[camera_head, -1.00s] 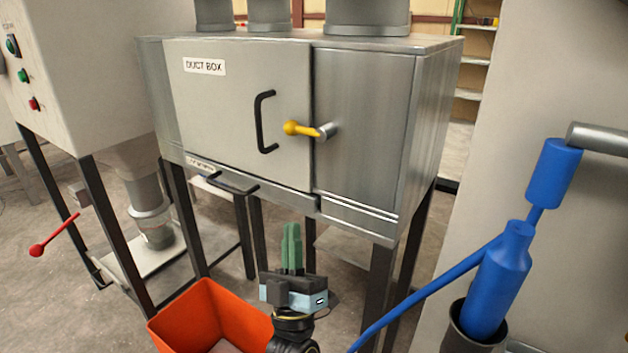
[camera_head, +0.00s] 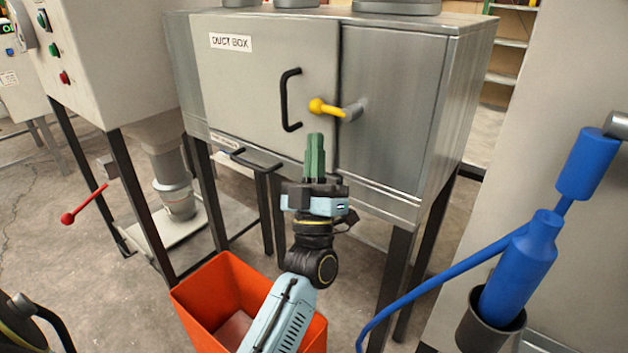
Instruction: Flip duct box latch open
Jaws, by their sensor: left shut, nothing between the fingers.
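The duct box (camera_head: 400,110) is a grey metal cabinet on dark legs, with a labelled door (camera_head: 240,85) that is shut. Its latch (camera_head: 327,107) has a yellow knob and lever pointing left from a grey pivot (camera_head: 352,111) on the right-hand panel. The lever lies nearly level across the door seam. A black door handle (camera_head: 286,100) stands left of the latch. My left gripper (camera_head: 315,137) points up with its green fingers closed and empty. In the picture its tips are just below the yellow knob; I cannot tell the depth gap. My right gripper is not in view.
An orange bin (camera_head: 195,300) stands below my left arm. A lower black handle (camera_head: 255,160) sits under the door. A blue tool with a hose (camera_head: 525,260) is at the right. A machine with a red lever (camera_head: 85,205) stands at the left.

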